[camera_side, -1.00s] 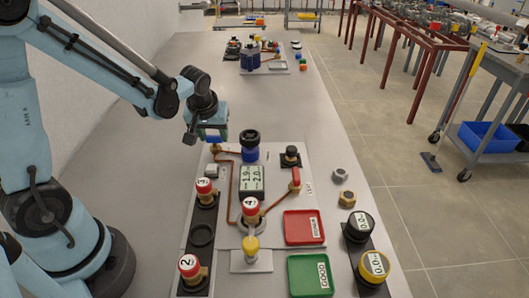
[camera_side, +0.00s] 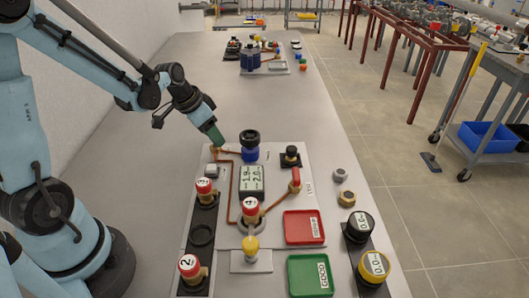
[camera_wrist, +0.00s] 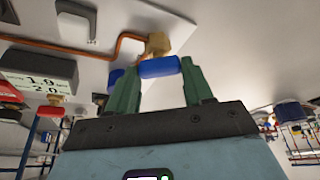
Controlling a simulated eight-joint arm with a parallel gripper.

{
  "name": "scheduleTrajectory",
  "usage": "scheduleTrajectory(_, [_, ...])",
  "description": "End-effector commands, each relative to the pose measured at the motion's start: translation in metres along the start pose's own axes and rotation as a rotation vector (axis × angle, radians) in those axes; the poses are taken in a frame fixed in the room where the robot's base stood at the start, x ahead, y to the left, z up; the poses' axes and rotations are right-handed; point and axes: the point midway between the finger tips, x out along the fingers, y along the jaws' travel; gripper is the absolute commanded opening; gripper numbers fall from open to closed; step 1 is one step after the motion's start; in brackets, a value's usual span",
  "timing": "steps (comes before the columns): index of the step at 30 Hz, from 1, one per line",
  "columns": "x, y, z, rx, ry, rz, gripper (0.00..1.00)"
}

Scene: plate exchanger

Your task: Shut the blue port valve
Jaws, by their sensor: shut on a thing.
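The blue port valve shows in the wrist view as a blue handle (camera_wrist: 160,67) on a brass body (camera_wrist: 158,44) at the end of a copper pipe. My gripper (camera_wrist: 158,72) has its two green fingers on either side of the blue handle, shut on it. In the side view my gripper (camera_side: 218,142) reaches down at a tilt to the far left corner of the grey panel, beside the black-topped blue cylinder (camera_side: 250,152). There the blue handle is hidden behind the gripper.
A display block (camera_side: 251,180) stands close by and reads 1.9 over 2.0 in the wrist view. Red-capped valves (camera_side: 205,187), a red tray (camera_side: 303,227) and a green tray (camera_side: 310,274) lie nearer the camera.

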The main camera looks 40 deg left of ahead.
Motion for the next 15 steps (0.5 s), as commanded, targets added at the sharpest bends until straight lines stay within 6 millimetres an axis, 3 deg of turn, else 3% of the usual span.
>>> scheduleTrajectory(15, [0.0005,-0.0032,-0.0004,0.409,-0.002,0.17,0.21])
